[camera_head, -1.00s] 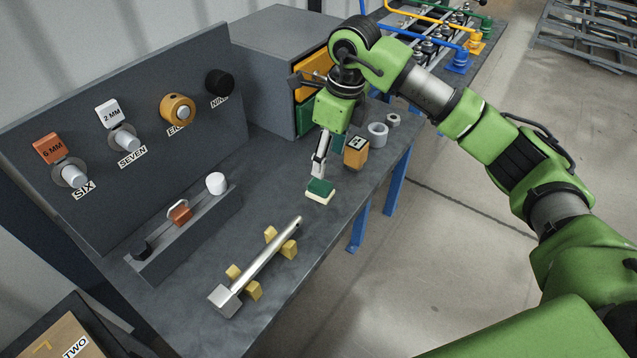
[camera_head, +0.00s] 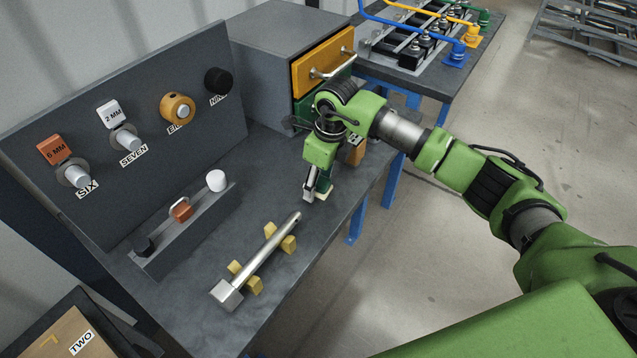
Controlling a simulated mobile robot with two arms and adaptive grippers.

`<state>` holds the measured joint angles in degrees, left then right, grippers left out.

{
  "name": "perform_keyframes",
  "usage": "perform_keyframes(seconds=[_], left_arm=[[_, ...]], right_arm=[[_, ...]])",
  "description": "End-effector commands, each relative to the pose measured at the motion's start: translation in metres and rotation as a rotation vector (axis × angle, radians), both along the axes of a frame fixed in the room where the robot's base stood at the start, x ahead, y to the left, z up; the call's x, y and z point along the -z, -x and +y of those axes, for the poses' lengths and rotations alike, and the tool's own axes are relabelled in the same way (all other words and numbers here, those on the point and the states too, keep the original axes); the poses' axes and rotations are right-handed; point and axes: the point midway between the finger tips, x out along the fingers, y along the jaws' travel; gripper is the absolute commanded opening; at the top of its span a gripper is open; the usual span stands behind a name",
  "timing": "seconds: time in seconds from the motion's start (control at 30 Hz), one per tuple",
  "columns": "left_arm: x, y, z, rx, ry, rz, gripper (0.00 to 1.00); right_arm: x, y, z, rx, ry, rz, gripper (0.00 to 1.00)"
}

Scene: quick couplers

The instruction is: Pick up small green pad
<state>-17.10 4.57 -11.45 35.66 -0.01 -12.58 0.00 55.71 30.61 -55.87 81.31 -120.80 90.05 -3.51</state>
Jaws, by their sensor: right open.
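The small green pad (camera_head: 324,186) has a green top and a pale base. It lies on the dark workbench (camera_head: 262,207) near its right edge and is mostly hidden behind my right gripper (camera_head: 309,196). My right gripper points down, its fingertips low over the bench just left of and in front of the pad. It is open and holds nothing that I can see; whether it touches the pad I cannot tell. My left gripper is not in view.
A metal hammer-like tool (camera_head: 262,256) rests on yellow supports (camera_head: 287,243) in front. A yellow-orange block (camera_head: 357,154) is partly hidden behind my right arm. A grey cabinet (camera_head: 268,70) with an orange drawer (camera_head: 322,62) stands behind. A panel (camera_head: 140,110) with labelled fittings stands left.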

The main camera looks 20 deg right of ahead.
Motion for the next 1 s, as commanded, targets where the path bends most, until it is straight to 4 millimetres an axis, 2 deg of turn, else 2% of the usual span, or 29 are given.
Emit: perform_keyframes(seconds=[0.07,0.2,0.23,0.67,0.77,0.9,1.0], left_arm=[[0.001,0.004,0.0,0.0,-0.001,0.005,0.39],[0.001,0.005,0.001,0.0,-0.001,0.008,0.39],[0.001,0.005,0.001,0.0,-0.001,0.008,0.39],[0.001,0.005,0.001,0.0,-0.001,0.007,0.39],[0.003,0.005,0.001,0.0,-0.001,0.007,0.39],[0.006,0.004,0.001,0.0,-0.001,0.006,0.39],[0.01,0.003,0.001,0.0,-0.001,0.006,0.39]], right_arm=[[0.0,0.0,0.0,0.0,0.0,0.0,0.51],[0.0,0.0,0.0,-0.001,0.0,0.0,0.18],[0.0,0.0,0.0,0.0,0.0,0.0,0.13],[-0.005,0.0,0.0,-0.001,-0.001,-0.001,0.13],[-0.013,-0.001,0.001,-0.001,-0.002,-0.002,0.13],[-0.034,0.0,0.001,-0.003,-0.001,-0.005,0.13],[-0.05,0.015,0.007,-0.005,0.0,-0.006,0.13]])
